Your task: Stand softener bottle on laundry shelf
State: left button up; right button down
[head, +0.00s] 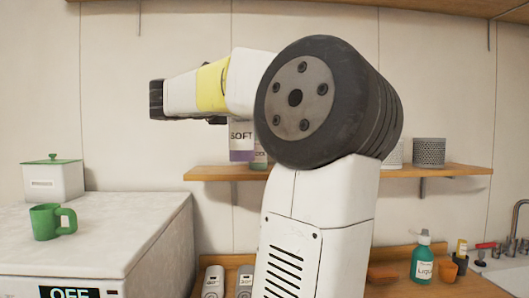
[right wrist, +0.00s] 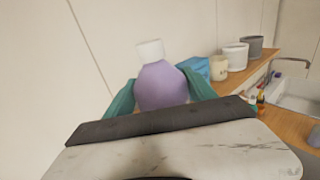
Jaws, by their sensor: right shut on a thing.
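The softener bottle (head: 241,142) has a pale label reading SOFT and a purple lower part. In the head view it hangs upright below my right forearm, in front of the left part of the wooden wall shelf (head: 440,172). Its base looks close to shelf height; I cannot tell whether it touches the board. In the right wrist view the purple bottle (right wrist: 160,87) with a white cap is between the teal fingers of my right gripper (right wrist: 159,94), which is shut on it. My arm hides the gripper in the head view. My left gripper is not in view.
Another container (head: 259,159) stands just right of the bottle, partly hidden. Grey pots (head: 429,152) occupy the shelf's right part. A white machine (head: 90,230) carries a green mug (head: 52,221) and a lidded box (head: 53,181). A green pump bottle (head: 421,258) stands on the counter below.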

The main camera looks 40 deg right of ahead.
jog(key=w+f, duration=0.2)
jog(key=w, duration=0.6)
jog(key=w+d+f, duration=0.1)
jog(key=w+f, duration=0.1)
jog(key=w, duration=0.5)
jog(key=shift+w+d+f, duration=0.2)
jog(key=shift+w+f, duration=0.2)
jog(key=shift+f, duration=0.1)
jog(key=shift+c, duration=1.5)
grip_release()
jog(key=v, duration=1.2)
